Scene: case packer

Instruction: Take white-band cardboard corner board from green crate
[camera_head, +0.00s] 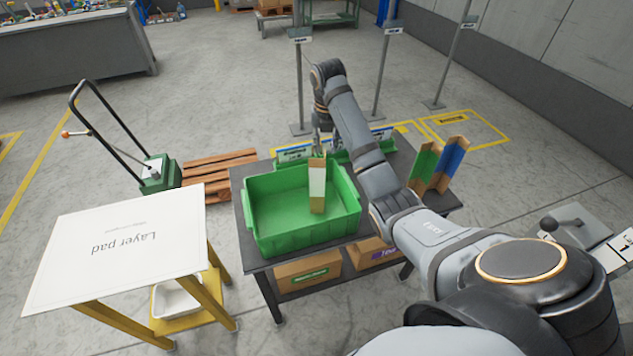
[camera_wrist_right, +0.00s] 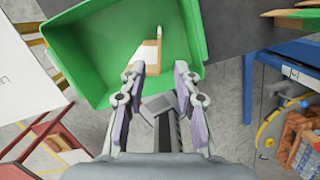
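The white-band cardboard corner board (camera_head: 317,183) stands upright in the green crate (camera_head: 262,239), towards its right side. It is brown with a wide white band. In the wrist view the board (camera_wrist_right: 149,55) shows inside the crate (camera_wrist_right: 88,75), just ahead of the fingertips. My right gripper (camera_wrist_right: 158,70) is open, with nothing between its fingers. In the head view the right gripper (camera_head: 321,143) is at the crate's far side, behind the board, and partly hidden by my arm. My left gripper is not in view.
The crate rests on a dark table (camera_head: 256,263). A green-band board (camera_head: 424,164) and a blue-band board (camera_head: 452,162) stand at its right end. A layer pad (camera_head: 130,245) lies on a yellow stand at left. A wooden pallet (camera_head: 222,170) and sign posts (camera_head: 300,90) are behind.

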